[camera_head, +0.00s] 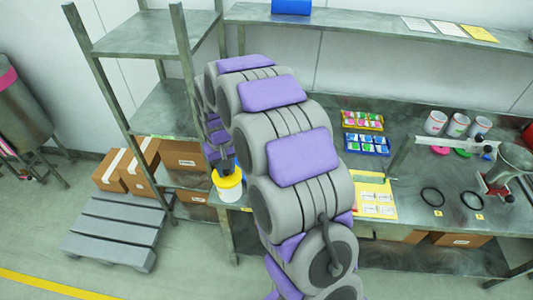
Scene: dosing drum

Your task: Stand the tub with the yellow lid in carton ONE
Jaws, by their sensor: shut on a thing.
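The tub (230,194) is white with a yellow lid (233,180). It hangs upright from my gripper (225,166), in front of the shelf rack. My gripper is shut on it at the top; my arm hides part of the fingers. Brown cartons stand to the left: one on the pallet (111,171), one beside it (139,160), one on the lower rack shelf (186,156) and another below that (194,197). The carton labels are too small to read, so I cannot tell which is carton ONE.
A grey slatted pallet (110,228) lies on the floor at left. The metal rack post (234,245) stands close to the tub. The bench (400,170) at right holds a yellow tray (363,121), a blue tray (367,145), white cans (457,124) and black rings (433,196).

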